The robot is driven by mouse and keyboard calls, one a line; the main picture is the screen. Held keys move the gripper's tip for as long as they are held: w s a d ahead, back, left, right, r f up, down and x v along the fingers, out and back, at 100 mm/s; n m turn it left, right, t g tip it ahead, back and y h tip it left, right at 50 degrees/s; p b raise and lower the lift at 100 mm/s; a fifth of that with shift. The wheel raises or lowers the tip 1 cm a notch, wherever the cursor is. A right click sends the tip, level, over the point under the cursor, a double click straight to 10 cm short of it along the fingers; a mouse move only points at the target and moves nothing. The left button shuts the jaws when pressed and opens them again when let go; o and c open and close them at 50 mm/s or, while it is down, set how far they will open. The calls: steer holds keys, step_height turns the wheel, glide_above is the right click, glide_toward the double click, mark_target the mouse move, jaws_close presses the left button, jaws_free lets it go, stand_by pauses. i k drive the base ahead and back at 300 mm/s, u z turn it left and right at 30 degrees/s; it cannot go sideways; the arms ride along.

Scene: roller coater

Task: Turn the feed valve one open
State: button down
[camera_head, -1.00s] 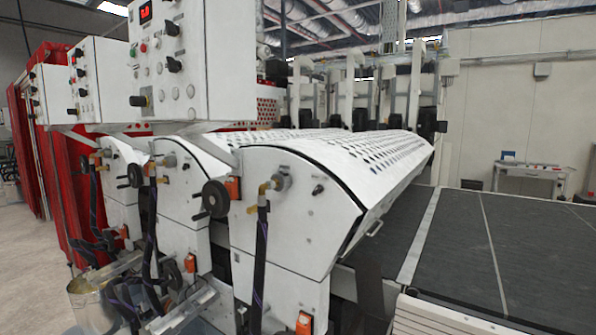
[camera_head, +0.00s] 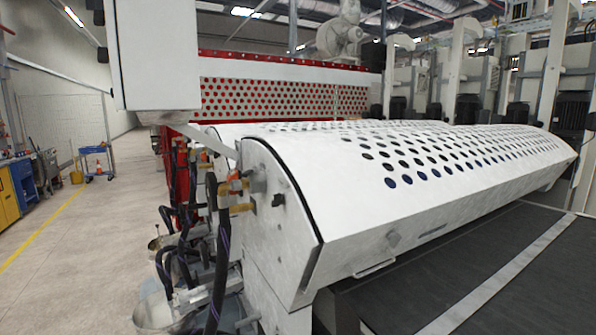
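A small brass valve fitting (camera_head: 240,207) sits on the end face of the nearest white roller unit (camera_head: 287,245), left of the picture's middle. A dark hose (camera_head: 219,275) hangs down below it. More brass and orange parts crowd behind it, so the handle's position cannot be made out. I cannot read any label that tells which valve is number one. A small dark knob (camera_head: 278,200) is to the right of the fitting. The valves of the units farther back are mostly hidden. My gripper is not in view.
A white control box (camera_head: 160,55) hangs at upper left. A dark conveyor bed (camera_head: 480,290) lies at lower right. Metal buckets (camera_head: 153,313) stand under the hoses. Open floor (camera_head: 85,250) lies to the left, with a blue cart (camera_head: 97,166) farther back.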

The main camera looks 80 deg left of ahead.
mark_target(248, 173)
steer(key=z, duration=0.05)
steer(key=i, duration=0.15)
steer(key=u, duration=3.55)
steer(key=i, duration=1)
steer(key=z, duration=0.05)
